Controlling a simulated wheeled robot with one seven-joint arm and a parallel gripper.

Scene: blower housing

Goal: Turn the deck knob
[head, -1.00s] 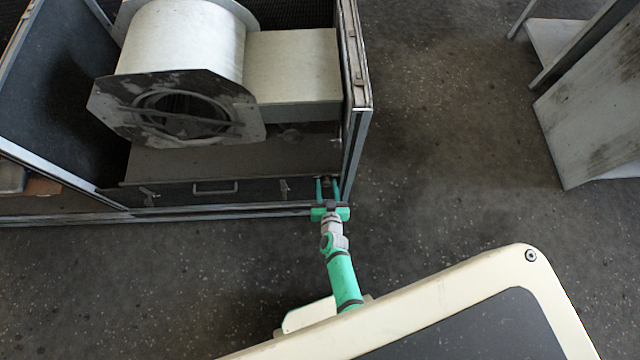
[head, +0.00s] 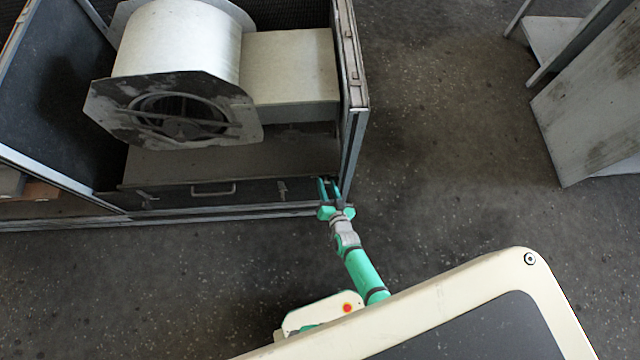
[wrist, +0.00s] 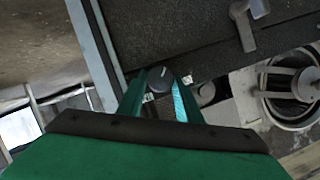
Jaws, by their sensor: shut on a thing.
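The deck knob (wrist: 159,79) is a dark grey round knob with a pale line on its face. In the wrist view it sits between the fingertips of my gripper (wrist: 160,84), near the corner of the dark deck panel. My gripper is shut on it. In the head view my green gripper (head: 328,183) reaches the front right corner of the housing, and its fingers hide most of the knob there. The gripper looks rolled, with its fingers at a slant to the panel.
A second dark round part (wrist: 205,94) is beside the right finger. A metal post (head: 352,150) rises close right. Floor (head: 450,150) to the right is clear.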

